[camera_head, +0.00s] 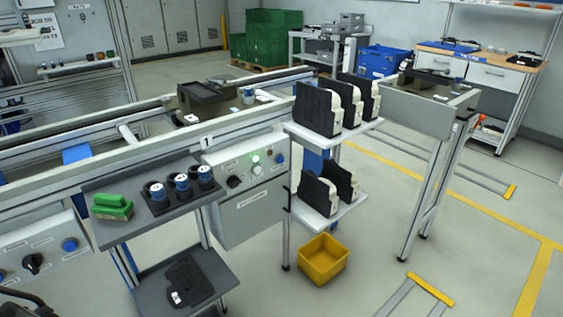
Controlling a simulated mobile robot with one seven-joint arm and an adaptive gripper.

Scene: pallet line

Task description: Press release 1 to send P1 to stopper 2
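A grey control box (245,205) hangs on the near side of the conveyor under a plate marked 1 (207,141). Its sloped face has a lit green lamp (255,157), a pale button (257,170) just below it, a blue button (280,158) at the right and a black knob (233,181) at the left. I cannot read which control is the release. A dark pallet (183,117) with a dark block and small parts sits on the conveyor behind the box; no P1 label is readable. My gripper's fingers are not visible.
A grey shelf (95,190) with a green block and black-and-blue parts juts out left of the box. Two shelves (357,131) of black-and-white units stand right of it. A yellow bin (323,260) is on the floor. Another control box (45,258) is lower left.

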